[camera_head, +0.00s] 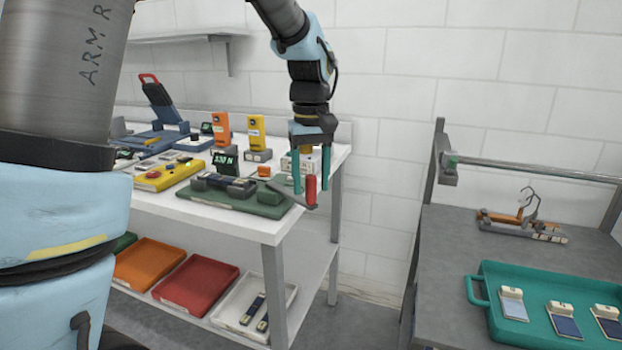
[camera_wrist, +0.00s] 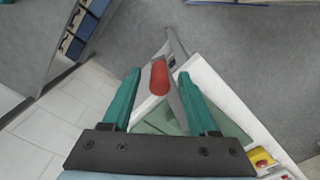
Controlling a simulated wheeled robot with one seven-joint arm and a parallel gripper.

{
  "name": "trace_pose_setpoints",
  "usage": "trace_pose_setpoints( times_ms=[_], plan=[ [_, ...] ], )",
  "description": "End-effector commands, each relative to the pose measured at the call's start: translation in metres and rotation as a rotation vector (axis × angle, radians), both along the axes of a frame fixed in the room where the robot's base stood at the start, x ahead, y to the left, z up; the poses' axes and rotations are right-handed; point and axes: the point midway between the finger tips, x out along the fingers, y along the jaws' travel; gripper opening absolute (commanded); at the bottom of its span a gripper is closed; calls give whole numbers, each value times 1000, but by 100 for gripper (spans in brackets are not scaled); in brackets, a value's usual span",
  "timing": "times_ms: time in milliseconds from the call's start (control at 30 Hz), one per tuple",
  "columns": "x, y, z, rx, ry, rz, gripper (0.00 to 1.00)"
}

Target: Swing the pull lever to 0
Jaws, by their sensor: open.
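The pull lever is a grey arm (camera_head: 290,194) ending in an upright red grip (camera_head: 311,190), and it reaches past the right end of a green-based device (camera_head: 262,209) on the white bench. My gripper (camera_head: 311,187) points down at the red grip with its teal fingers spread. In the wrist view, the red grip (camera_wrist: 158,78) lies between the two open fingertips (camera_wrist: 160,75), with gaps on both sides. In the head view the grip's top stands between the lower finger ends. I cannot read any scale mark for 0.
A display reading about 130 N (camera_head: 224,158) stands behind the device. A yellow box (camera_head: 168,174) and orange and yellow handheld units (camera_head: 256,132) are on the white bench (camera_head: 265,232). To the right, a grey table (camera_head: 440,262) holds a teal tray (camera_head: 483,305).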

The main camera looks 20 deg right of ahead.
Motion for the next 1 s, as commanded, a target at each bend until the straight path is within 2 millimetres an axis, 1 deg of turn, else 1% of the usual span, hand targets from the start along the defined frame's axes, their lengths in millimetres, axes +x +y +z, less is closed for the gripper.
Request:
trace_pose_setpoints(
  times_ms=[67,167,600,1000],
  plan=[
    [0,0,0,0,0,0,60],
    [0,0,0,0,0,0,49],
    [0,0,1,0,0,0,0],
    [0,0,1,0,0,0,0]
  ],
)
